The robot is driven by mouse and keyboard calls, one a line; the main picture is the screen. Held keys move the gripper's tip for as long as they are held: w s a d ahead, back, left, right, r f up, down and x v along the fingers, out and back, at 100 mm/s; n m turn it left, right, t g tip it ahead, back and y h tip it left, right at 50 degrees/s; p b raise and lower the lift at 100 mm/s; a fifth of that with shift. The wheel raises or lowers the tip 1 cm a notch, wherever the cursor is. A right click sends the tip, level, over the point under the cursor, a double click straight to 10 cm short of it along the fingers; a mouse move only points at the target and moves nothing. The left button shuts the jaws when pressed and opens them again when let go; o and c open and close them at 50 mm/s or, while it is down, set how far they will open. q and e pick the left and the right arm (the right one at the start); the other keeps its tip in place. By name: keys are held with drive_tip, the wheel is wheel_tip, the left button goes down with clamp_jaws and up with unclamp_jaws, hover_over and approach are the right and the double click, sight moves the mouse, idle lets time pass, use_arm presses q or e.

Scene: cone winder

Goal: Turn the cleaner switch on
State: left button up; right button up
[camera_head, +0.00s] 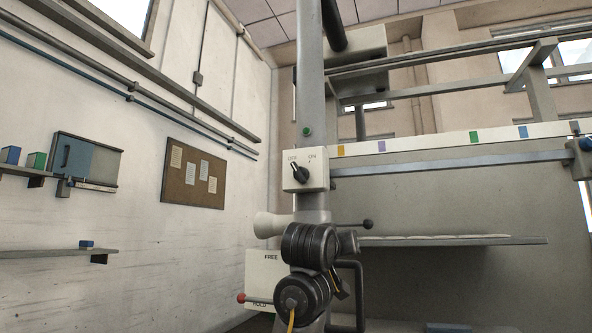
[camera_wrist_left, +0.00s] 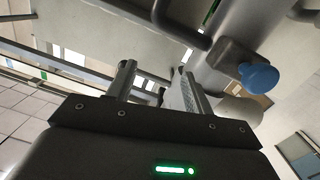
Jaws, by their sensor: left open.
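The cleaner switch is a black rotary knob (camera_head: 300,174) on a pale box (camera_head: 319,181) fixed to the grey upright post in the head view. The box is marked OFF at left and ON at right. The knob's pointer leans up and left, toward OFF. In the left wrist view my left gripper (camera_wrist_left: 156,70) is open, with two grey fingers apart and nothing between them. The switch cannot be made out in that view. My left gripper's fingers do not show in the head view, and my right gripper is in neither view.
A green button (camera_head: 307,131) sits above the switch box. Below are a pale cone (camera_head: 271,225), a black-ended lever (camera_head: 368,224) and a red-knobbed lever (camera_head: 241,297). A long rail (camera_head: 450,162) runs right. A blue knob (camera_wrist_left: 258,77) shows in the wrist view.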

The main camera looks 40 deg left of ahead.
use_arm(q)
drive_tip(key=s+a+r+n+y, duration=0.1)
drive_tip(key=s+a+r+n, duration=0.2)
drive_tip(key=s+r, duration=0.7)
drive_tip(key=n, duration=0.2)
approach(294, 167)
drive_tip(key=p+x, duration=0.1)
drive_tip(key=x, duration=0.8)
drive_tip(key=shift+w+r, duration=0.1)
drive_tip(key=shift+w+a, duration=0.2)
drive_tip(key=shift+w, duration=0.25)
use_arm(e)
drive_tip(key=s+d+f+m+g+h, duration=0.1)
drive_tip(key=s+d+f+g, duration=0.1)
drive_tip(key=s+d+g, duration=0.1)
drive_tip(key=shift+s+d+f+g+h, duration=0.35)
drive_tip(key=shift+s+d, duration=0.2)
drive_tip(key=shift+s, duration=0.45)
use_arm(q)
drive_tip(key=c, duration=1)
